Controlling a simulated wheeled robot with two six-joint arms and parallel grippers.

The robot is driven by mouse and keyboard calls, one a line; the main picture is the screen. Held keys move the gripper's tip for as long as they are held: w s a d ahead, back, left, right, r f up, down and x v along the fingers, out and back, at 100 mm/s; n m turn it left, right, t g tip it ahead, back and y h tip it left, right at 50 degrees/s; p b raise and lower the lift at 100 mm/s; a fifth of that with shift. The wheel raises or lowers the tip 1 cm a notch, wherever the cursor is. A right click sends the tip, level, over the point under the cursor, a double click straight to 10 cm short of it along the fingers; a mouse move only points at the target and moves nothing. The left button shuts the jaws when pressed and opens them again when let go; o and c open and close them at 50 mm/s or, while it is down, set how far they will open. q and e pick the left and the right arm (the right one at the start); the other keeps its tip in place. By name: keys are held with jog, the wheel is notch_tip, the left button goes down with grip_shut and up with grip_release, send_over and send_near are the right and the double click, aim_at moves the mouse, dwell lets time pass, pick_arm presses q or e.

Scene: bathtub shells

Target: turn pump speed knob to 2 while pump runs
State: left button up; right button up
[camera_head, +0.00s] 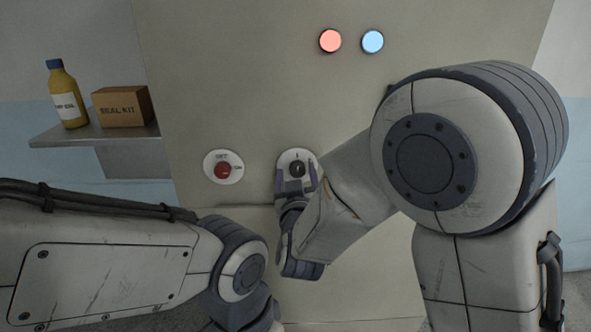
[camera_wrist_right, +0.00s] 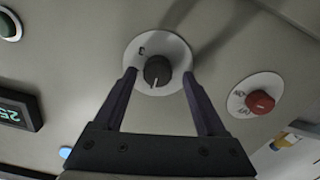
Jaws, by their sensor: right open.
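The dark round knob (camera_head: 297,169) sits on a white dial plate on the panel. It also shows in the right wrist view (camera_wrist_right: 157,71), where a pale pointer line runs toward the bottom of the picture. The dial's small marks are too unclear to read surely. My right gripper (camera_head: 297,178) is open at the dial, with a finger on either side of the knob. In the wrist view its fingertips (camera_wrist_right: 159,80) flank the knob with gaps. My left arm reaches in at lower left; its gripper is out of view.
A red knob (camera_head: 222,170) on its own plate is left of the dial. A red light (camera_head: 330,41) and a blue light (camera_head: 372,41) are higher up. A shelf (camera_head: 88,135) holds a yellow bottle (camera_head: 66,95) and a seal kit box (camera_head: 122,106). A display (camera_wrist_right: 18,110) shows in the wrist view.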

jog(key=shift+w+d, duration=0.1)
jog(key=shift+d, duration=0.1)
grip_shut()
jog(key=shift+f+m+b, duration=0.15)
jog(key=shift+m+b, duration=0.45)
jog(key=shift+b, duration=0.2)
jog(key=m+b, duration=0.8)
jog(key=b, duration=0.1)
jog(key=shift+d+f+b, duration=0.1)
jog(key=shift+b, duration=0.25)
jog(key=shift+m+b, duration=1.1)
jog(key=shift+m, duration=0.2)
grip_release()
jog(key=shift+r, duration=0.2)
